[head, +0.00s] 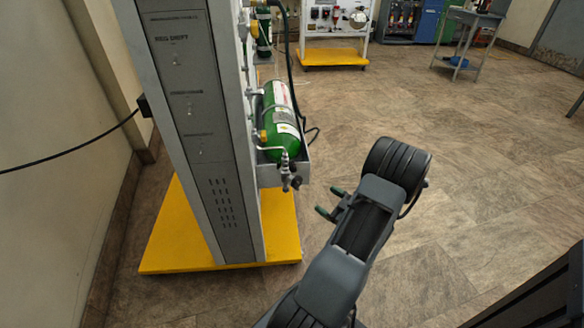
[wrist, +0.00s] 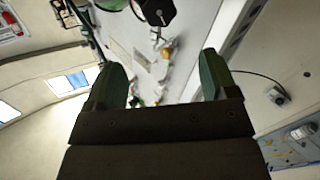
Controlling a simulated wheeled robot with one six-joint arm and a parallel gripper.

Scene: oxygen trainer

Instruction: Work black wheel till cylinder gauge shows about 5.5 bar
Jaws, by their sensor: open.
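The green oxygen cylinder (head: 283,112) with a white label lies tilted in a grey holder on the side of the tall grey panel. Metal valve fittings (head: 289,172) hang at its lower front end. No black wheel or readable gauge face can be made out in the head view. My gripper (head: 329,201) is open and empty, to the right of and below the fittings, apart from them. In the wrist view, its two green fingers stand wide apart (wrist: 162,64). A dark faceted part (wrist: 157,10) shows beyond them at the top edge; I cannot tell whether it is the wheel.
The grey panel (head: 192,110) stands on a yellow base (head: 280,225). A dark hose (head: 293,60) runs down beside the cylinder. Another trainer on a yellow base (head: 333,56) and a grey table (head: 470,22) stand far back.

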